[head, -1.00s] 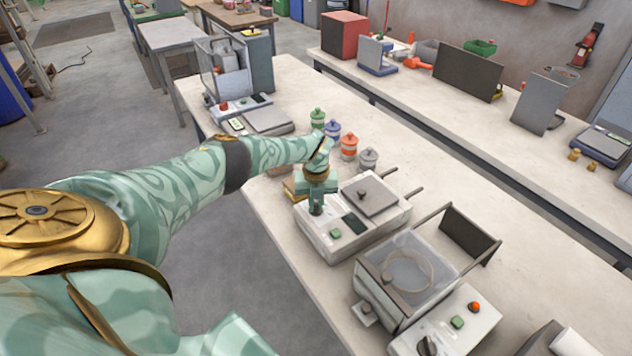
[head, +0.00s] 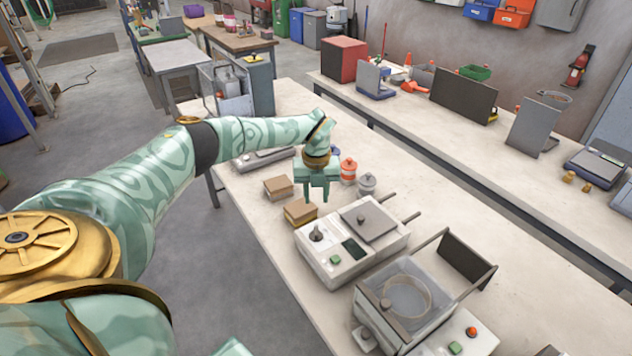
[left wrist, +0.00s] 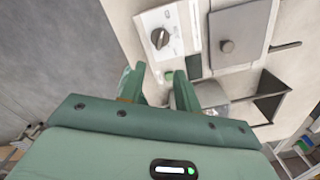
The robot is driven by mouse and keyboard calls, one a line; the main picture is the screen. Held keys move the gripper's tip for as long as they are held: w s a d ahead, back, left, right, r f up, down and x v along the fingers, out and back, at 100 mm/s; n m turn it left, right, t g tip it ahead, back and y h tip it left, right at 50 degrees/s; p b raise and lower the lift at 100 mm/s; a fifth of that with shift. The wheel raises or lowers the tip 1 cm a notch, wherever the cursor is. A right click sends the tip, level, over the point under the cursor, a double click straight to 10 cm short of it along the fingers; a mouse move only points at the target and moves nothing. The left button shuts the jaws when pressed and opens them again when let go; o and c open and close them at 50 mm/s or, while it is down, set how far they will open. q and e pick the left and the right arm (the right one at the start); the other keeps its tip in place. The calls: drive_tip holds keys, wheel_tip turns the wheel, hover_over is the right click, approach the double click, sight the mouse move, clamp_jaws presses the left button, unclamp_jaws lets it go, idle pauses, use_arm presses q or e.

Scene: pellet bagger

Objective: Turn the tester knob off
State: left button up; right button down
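The tester (head: 378,250) is a pale box on the bench with a dark round knob (head: 316,234), a green button (head: 335,260), a dark display (head: 355,248) and a grey lid (head: 368,220). The knob (left wrist: 160,38) shows uncovered in the left wrist view, its grip bar slanting across a white panel; I cannot read its setting marks. My left gripper (head: 317,198) hangs above and behind the tester, apart from the knob. Its two fingers (left wrist: 159,90) are spread with nothing between them. My right gripper is not in view.
Brown boxes (head: 299,212) sit just left of the tester. Orange-lidded (head: 348,171) and grey (head: 366,184) jars stand behind it. A clear-lidded machine (head: 405,300) stands close in front. The bench is clear to the right of the jars.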

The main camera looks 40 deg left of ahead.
use_arm(q)
wheel_tip(320, 180, up, 3)
drive_tip(key=shift+f, duration=0.1)
drive_tip(key=shift+d, duration=0.1)
idle(0.5)
